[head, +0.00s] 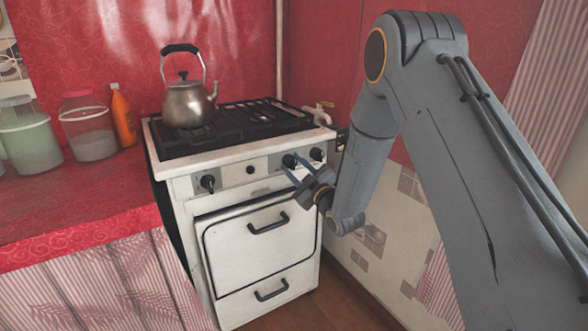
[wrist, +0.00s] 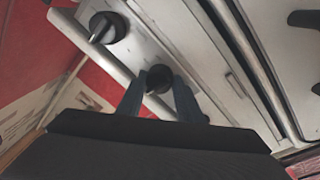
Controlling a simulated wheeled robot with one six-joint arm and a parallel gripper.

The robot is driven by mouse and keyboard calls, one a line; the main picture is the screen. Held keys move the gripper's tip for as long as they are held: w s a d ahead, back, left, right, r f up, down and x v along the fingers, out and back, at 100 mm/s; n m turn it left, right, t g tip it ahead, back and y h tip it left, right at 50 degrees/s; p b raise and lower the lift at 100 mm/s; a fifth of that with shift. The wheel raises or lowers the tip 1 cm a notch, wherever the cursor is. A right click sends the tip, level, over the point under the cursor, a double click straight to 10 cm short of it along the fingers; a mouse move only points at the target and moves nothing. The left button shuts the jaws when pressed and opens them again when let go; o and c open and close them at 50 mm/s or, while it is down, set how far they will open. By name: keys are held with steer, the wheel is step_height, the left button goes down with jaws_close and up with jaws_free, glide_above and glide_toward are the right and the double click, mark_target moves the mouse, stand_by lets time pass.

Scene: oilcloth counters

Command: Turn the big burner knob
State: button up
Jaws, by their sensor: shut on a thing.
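The white stove (head: 262,245) has a row of black knobs along its front panel. My gripper (head: 292,164) is at the right part of the panel, its blue-grey fingers on either side of a black burner knob (head: 288,160). In the wrist view my gripper (wrist: 158,88) is shut on this same knob (wrist: 158,76), which is partly hidden between the fingers. Another black knob with a raised bar (wrist: 104,28) is beside it, nearer the stove's right end; it also shows in the head view (head: 316,154). A further burner knob (head: 208,183) is at the panel's left.
A metal kettle (head: 188,105) stands on the left of the black cooktop (head: 235,125). Jars (head: 88,130) and an orange bottle (head: 122,118) stand on the red counter (head: 75,205) at left. A oven handle (head: 268,223) juts out below the panel. A wall is close at right.

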steer(key=shift+n, duration=0.7)
steer(key=o, duration=0.8)
steer(key=shift+c, duration=0.2)
steer(key=v, duration=0.7)
steer(key=shift+s+d, duration=0.2)
steer(key=shift+s, duration=0.15)
steer(key=shift+f, duration=0.1)
